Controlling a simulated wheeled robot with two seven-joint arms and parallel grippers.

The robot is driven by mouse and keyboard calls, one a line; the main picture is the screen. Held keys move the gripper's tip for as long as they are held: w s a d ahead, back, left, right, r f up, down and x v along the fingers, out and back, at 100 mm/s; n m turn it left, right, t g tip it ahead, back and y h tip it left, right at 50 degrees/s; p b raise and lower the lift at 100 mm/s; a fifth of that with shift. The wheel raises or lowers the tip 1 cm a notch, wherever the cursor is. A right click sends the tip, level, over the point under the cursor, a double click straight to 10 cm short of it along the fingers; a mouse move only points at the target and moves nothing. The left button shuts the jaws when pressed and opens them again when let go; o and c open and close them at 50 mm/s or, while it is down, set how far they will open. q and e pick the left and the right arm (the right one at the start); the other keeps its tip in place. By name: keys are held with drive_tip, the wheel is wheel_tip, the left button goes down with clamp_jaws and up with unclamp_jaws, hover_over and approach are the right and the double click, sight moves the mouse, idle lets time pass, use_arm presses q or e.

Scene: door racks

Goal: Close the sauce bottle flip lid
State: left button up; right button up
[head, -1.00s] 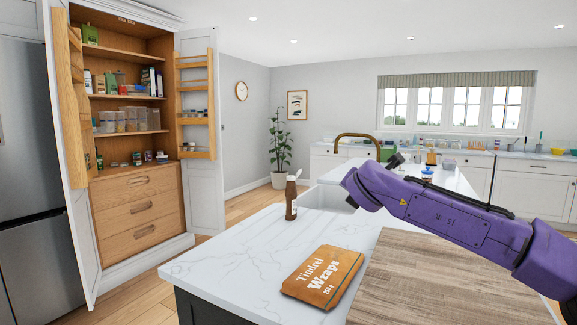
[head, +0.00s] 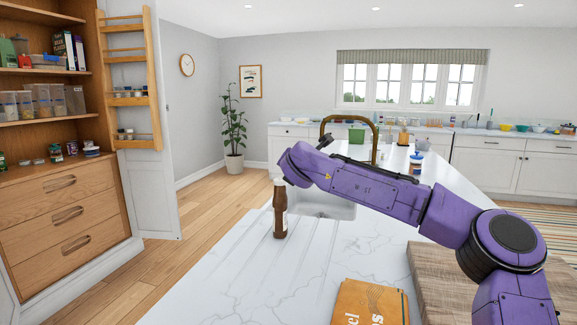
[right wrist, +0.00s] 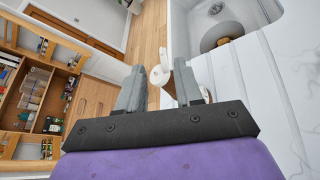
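The sauce bottle (head: 280,212) is brown and stands upright on the white marble worktop, left of the sink. In the head view its top is close beside the end of my purple right arm, and the lid is hard to make out. In the right wrist view the bottle's white cap (right wrist: 159,76) shows between the grey fingers of my right gripper (right wrist: 160,72). The fingers are apart, one on each side of the cap. I cannot tell whether they touch it. In the head view the right gripper's fingers are not visible. My left gripper is not in view.
A wraps packet (head: 369,304) and a wooden board (head: 425,268) lie near the front of the worktop. The sink (head: 325,207) with a brass tap (head: 347,121) is just beyond the bottle. An open cupboard (head: 62,205) stands at the left.

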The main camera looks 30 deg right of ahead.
drive_tip(key=p+x, duration=0.2)
drive_tip(key=x, duration=0.5)
drive_tip(key=shift+w+d+f, duration=0.1)
drive_tip(key=shift+d+f, duration=0.05)
drive_tip(key=shift+d, duration=0.15)
clamp_jaws()
